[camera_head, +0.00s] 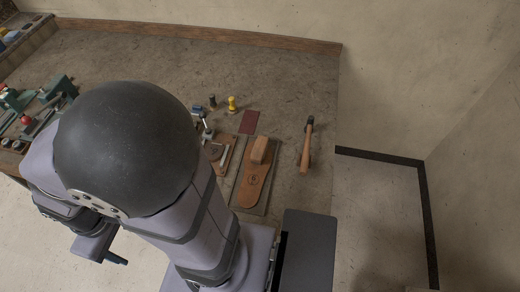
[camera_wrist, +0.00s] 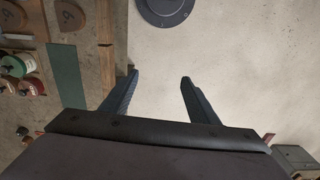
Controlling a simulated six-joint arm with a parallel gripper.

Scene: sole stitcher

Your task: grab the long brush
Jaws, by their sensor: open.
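I cannot pick out a long brush for certain in either view. A long wooden-handled tool (camera_head: 306,150) with a dark end lies near the right edge of the bench in the head view; I cannot tell whether it is a brush or a hammer. My gripper (camera_wrist: 158,78) is open and empty in the wrist view, with its two dark fingers apart over pale floor. In the head view it shows at the lower left (camera_head: 115,258), off the bench's front edge and far from that tool. My arm hides much of the bench's middle.
The workbench (camera_head: 300,75) carries a sole-shaped wooden piece (camera_head: 251,190), a dark red rectangle (camera_head: 249,122), a yellow-topped item (camera_head: 232,104) and green machinery (camera_head: 58,88). In the wrist view a green strip (camera_wrist: 66,75) and jars (camera_wrist: 20,65) are at left. The bench's back is clear.

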